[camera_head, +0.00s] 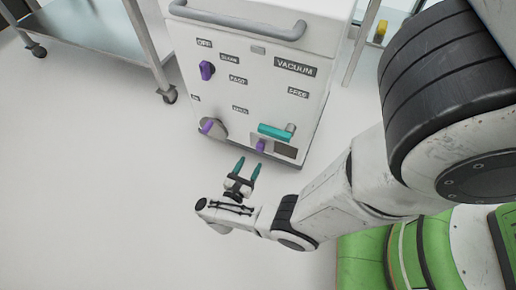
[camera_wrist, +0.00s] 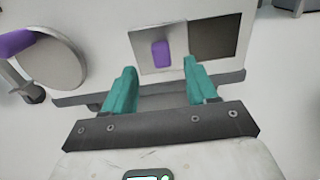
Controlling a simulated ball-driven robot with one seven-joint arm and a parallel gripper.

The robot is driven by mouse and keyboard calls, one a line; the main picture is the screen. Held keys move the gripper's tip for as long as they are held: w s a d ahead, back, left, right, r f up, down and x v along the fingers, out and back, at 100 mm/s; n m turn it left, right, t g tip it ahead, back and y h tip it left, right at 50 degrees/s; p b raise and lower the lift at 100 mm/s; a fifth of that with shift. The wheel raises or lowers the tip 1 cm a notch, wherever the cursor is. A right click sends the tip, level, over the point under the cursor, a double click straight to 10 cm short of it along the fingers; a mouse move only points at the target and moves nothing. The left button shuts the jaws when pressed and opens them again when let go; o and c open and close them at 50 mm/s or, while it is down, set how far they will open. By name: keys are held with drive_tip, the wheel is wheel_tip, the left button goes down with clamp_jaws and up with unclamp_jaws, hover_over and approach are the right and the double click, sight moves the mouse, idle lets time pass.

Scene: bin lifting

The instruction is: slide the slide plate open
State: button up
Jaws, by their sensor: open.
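The slide plate (camera_wrist: 141,55) is a grey metal plate low on the front of a white cabinet, with a purple handle (camera_wrist: 160,53) standing out from it. To its right a dark opening (camera_wrist: 216,37) shows. In the head view the purple handle (camera_head: 260,145) sits just under a teal lever. My gripper (camera_head: 249,164), with two teal fingers, is open and empty in front of the cabinet, pointing at the plate. In the wrist view the fingertips (camera_wrist: 159,66) appear to either side of the handle, a little below it. In the head view they look apart from it.
The white cabinet (camera_head: 225,105) carries other purple knobs (camera_head: 206,70), a teal lever (camera_head: 276,131) and a grey top bar (camera_head: 240,24). A round metal disc (camera_wrist: 50,62) with a purple handle is left of the plate. A metal cart (camera_head: 95,25) stands further left. The floor (camera_head: 90,190) is clear.

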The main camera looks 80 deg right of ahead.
sight(259, 148)
drive_tip(key=b+x, duration=0.1)
drive_tip(key=x, duration=0.7)
drive_tip(key=shift+d, duration=0.15)
drive_tip(key=shift+c, duration=0.2)
clamp_jaws()
